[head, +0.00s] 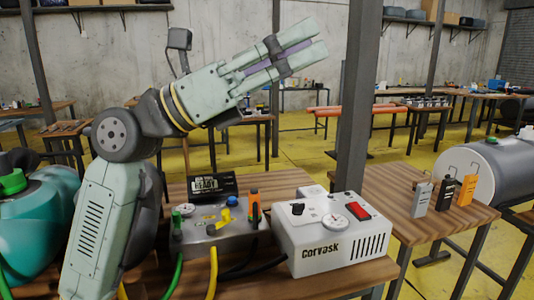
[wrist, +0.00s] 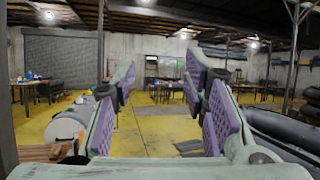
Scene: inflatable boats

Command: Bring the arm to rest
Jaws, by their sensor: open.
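My arm is raised in the head view, with my gripper (head: 296,48) above the wooden table and pointing up to the right. In the wrist view my gripper (wrist: 163,95) has its two purple-padded fingers spread wide apart. Nothing is between them but the far room and the yellow floor. The gripper touches no object.
Below the arm, a wooden table bears a grey valve box (head: 220,238) with hoses and a white Corvask unit (head: 334,240). A dark post (head: 357,100) stands right of the gripper. A teal tank (head: 38,225) is at left. Three padlock-like tags (head: 446,194) stand at right.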

